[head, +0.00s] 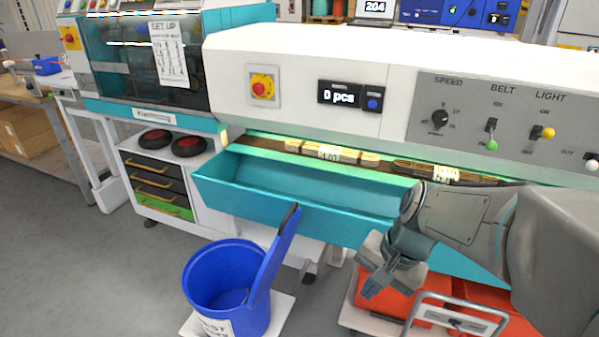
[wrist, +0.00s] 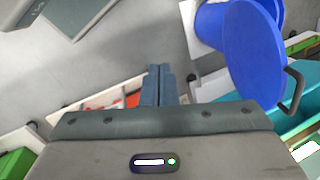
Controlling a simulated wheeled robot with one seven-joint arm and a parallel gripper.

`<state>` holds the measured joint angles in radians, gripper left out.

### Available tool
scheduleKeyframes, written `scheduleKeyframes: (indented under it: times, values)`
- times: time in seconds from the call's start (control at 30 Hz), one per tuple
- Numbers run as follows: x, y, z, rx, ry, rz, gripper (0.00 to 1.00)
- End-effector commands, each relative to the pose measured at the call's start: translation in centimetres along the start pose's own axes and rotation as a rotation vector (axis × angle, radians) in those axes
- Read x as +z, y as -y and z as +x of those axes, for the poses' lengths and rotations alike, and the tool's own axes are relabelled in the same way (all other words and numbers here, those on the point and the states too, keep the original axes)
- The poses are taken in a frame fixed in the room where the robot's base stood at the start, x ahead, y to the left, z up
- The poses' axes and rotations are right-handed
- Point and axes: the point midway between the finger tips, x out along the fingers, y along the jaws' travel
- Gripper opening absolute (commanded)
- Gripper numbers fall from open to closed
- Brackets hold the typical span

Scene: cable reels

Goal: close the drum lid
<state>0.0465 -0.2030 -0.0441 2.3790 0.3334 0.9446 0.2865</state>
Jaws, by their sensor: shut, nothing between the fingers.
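The blue drum (head: 220,292) stands on a white board on the floor, its mouth uncovered. Its blue lid (head: 273,261) stands up on edge at the drum's right side, leaning a little outward, with a dark handle at its top. In the wrist view the lid (wrist: 253,52) shows its broad face at the upper right, partly hiding the drum (wrist: 209,25). My gripper (head: 372,292) is to the right of the lid, apart from it. In the wrist view its fingertips (wrist: 160,70) are together and empty.
A teal trough (head: 300,190) runs along the white machine (head: 300,65) behind the drum. A red crate (head: 385,300) and a grey trolley handle (head: 455,312) are below my arm. A cart with drawers (head: 160,185) stands at left. The grey floor left of the drum is clear.

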Motion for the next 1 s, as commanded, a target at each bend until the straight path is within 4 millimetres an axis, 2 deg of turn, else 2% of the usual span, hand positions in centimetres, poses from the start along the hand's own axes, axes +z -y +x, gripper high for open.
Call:
scheduleKeyframes:
  times: [0.03, 0.2, 0.3, 0.4, 0.53, 0.67, 0.87, 1.0]
  values:
    - [-1.0, 1.9, -1.8, -0.050, 0.049, 0.153, 0.00]
    - [-5.1, 7.4, -3.7, -0.216, 0.218, 0.683, 0.00]
    - [-7.7, 9.7, -4.5, -0.288, 0.307, 0.937, 0.00]
    - [-9.9, 11.1, -5.0, -0.341, 0.379, 1.125, 0.00]
    - [-11.7, 12.1, -5.3, -0.380, 0.434, 1.262, 0.00]
    - [-12.1, 12.6, -4.8, -0.391, 0.453, 1.304, 0.00]
    - [-11.8, 14.1, -2.0, -0.389, 0.453, 1.304, 0.00]
    - [-11.5, 15.7, 0.7, -0.387, 0.453, 1.303, 0.00]
